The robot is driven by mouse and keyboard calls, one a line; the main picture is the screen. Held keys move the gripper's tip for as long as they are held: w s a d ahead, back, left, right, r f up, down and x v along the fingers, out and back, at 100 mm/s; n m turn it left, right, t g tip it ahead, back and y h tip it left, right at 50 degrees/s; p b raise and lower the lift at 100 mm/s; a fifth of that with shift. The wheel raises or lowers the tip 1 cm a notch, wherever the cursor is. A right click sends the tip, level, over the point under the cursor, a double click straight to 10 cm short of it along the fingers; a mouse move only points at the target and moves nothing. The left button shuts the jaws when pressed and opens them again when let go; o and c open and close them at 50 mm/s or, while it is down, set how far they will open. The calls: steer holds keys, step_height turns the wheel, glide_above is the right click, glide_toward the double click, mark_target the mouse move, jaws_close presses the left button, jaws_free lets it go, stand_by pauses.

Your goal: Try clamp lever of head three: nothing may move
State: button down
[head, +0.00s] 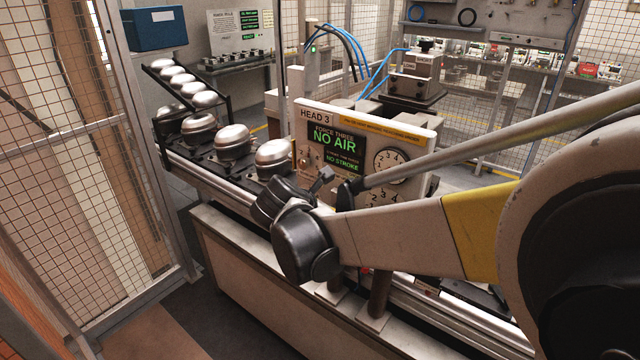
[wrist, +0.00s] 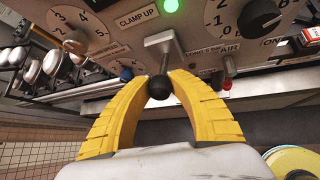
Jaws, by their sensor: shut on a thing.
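The clamp lever (wrist: 165,48) of head three is a grey metal stem with a black ball knob, under a "CLAMP UP" label in the wrist view. My gripper (wrist: 159,80) has its yellow fingers shut on the knob, one finger on each side. In the head view the "HEAD 3" panel (head: 425,136) has a display (head: 335,145) reading "NO AIR" and "NO STROKE". My wrist stands in front of the panel's lower left, and the lever and fingers cannot be made out there. A green lamp (wrist: 170,6) glows above the label in the wrist view.
Dials and a black knob (wrist: 259,18) sit beside the lever. A red-tipped air lever (wrist: 227,82) and a blue knob (wrist: 126,74) are close by. Silver compressor domes (head: 232,141) line the conveyor at left. Mesh fencing (head: 75,160) stands at far left.

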steer(key=shift+w+d+r+g+y+p, duration=0.15)
steer(key=shift+r+g+y+p, duration=0.15)
steer(key=shift+r+g+p, duration=0.25)
steer(key=shift+f, duration=0.1)
steer(key=c, duration=1.1)
jaws_free()
steer(key=shift+c, duration=0.2)
steer(key=v, duration=1.2)
